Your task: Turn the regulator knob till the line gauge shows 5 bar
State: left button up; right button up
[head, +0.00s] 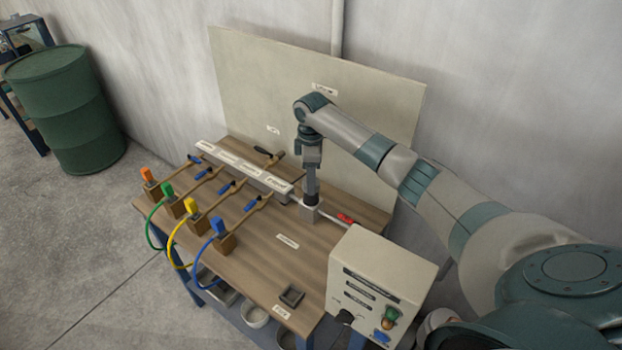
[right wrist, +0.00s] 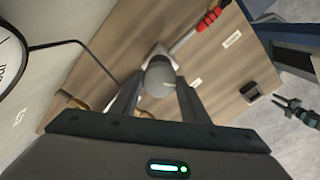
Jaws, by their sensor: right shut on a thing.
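The regulator's round grey knob (right wrist: 160,80) sits between the fingers of my right gripper (right wrist: 158,100) in the right wrist view. In the head view my right gripper (head: 310,196) points straight down onto the regulator's pale body (head: 309,212) and is shut on the knob, which it mostly hides there. A round white dial with a black rim (right wrist: 10,58), likely the line gauge, is cut off at the left edge of the right wrist view. I cannot read its pressure. A dark pronged shape, probably my left gripper (right wrist: 296,108), shows small at the right of that view; its opening is unclear.
A red-handled valve (head: 345,218) lies on the line beside the regulator. A control box (head: 383,282) stands at the right, a white manifold (head: 240,166) with several blue-handled valves at the left. A small dark tray (head: 291,296) lies near the table's front.

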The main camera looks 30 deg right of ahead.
jog(key=shift+r, duration=0.15)
jog(key=o, duration=1.1)
jog(key=shift+c, duration=0.2)
jog(key=shift+r+b, duration=0.4)
jog(key=shift+r, duration=0.2)
notch_tip(320, 180, up, 16)
jog(key=b, duration=0.4)
